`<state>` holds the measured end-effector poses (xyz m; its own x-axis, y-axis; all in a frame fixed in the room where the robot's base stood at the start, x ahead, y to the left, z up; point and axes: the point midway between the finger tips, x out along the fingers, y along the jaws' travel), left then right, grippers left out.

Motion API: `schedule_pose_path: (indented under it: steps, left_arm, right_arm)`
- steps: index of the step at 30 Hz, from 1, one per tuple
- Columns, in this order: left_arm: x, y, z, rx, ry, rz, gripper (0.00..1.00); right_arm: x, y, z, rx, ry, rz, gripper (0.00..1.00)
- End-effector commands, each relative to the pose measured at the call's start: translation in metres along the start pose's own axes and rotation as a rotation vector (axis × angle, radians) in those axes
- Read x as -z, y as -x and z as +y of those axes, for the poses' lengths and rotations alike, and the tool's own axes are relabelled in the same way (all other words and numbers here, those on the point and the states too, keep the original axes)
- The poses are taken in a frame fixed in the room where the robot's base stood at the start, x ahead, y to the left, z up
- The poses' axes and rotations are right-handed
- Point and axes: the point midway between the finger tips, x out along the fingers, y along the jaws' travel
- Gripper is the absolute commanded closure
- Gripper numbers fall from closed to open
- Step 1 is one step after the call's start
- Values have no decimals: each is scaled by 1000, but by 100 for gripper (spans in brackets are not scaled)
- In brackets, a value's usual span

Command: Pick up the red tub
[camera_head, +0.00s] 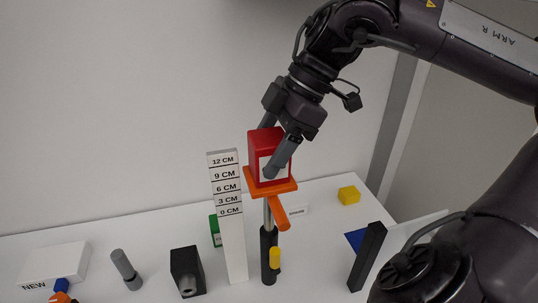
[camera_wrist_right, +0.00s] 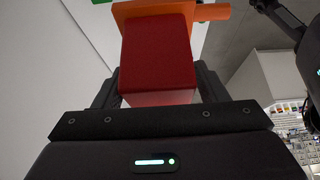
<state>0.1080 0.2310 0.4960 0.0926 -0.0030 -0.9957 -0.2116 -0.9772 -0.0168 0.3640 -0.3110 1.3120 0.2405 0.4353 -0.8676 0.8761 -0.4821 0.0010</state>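The red tub (camera_head: 258,143), with a white label on its front, stands upright on an orange platform (camera_head: 254,190) at the top of a post. It also shows in the right wrist view (camera_wrist_right: 157,50). My right gripper (camera_head: 273,148) reaches down from above, one finger in front of the label and the other mostly hidden behind the tub. In the wrist view the fingers flank the tub closely. I cannot tell whether both press on it. The tub still rests on the platform. My left gripper is not in view.
A white height scale (camera_head: 233,250) stands close left of the post, with a green object (camera_head: 214,230) behind it. A black block (camera_head: 187,270), a grey cylinder (camera_head: 126,268) and a white box (camera_head: 55,265) stand left. A yellow block (camera_head: 349,195) and black upright piece (camera_head: 367,257) are right.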

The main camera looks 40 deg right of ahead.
Motion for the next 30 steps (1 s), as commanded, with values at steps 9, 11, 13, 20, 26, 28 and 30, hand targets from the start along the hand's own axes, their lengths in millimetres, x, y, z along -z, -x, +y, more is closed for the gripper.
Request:
schedule_pose_path:
  steps: [9,11,13,20,26,28,30]
  left_arm:
    - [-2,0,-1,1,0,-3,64]
    - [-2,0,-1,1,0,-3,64]
    - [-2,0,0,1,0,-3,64]
    - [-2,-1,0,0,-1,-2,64]
    - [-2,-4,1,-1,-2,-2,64]
    - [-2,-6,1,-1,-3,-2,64]
    - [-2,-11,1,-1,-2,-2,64]
  right_arm:
    - [0,0,0,-1,0,0,71]
    - [0,0,0,-1,0,0,71]
    - [0,0,0,0,0,0,71]
    - [2,5,0,-2,0,-1,71]
    - [11,20,1,-3,-1,-1,71]
    - [15,28,1,-3,-1,-2,71]
    - [13,32,-3,-3,-1,1,71]
